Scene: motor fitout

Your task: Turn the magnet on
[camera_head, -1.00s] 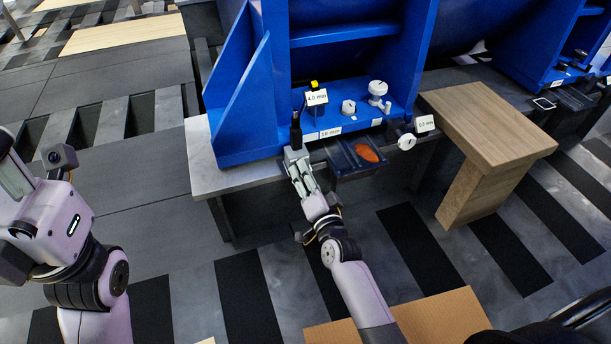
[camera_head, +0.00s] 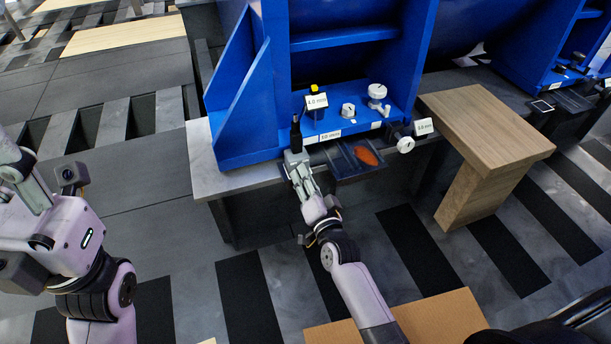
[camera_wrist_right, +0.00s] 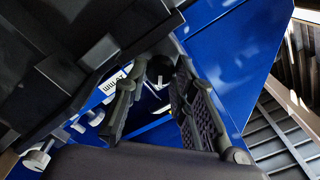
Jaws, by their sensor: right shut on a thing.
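My right gripper (camera_head: 296,156) is at the front edge of the blue workstation, shut on a dark upright tool (camera_head: 296,132) that stands above its fingertips. In the right wrist view the two dark fingers (camera_wrist_right: 160,98) flank a dark rounded part (camera_wrist_right: 160,68); the grip itself is partly hidden. No part is clearly marked as the magnet. A white knob (camera_head: 348,110) and a larger white knob-like fitting (camera_head: 377,92) sit on the blue ledge. Another white dial (camera_head: 405,144) is at the front right. My left gripper (camera_head: 28,185) is at the left edge, partly cut off, away from the workstation.
An open dark bin (camera_head: 345,168) with orange contents is just right of my right gripper. A yellow-topped dark part stands behind the 4.0 mm label (camera_head: 316,101). A wooden-topped stand (camera_head: 485,125) is to the right. A cardboard box (camera_head: 435,315) is at the front.

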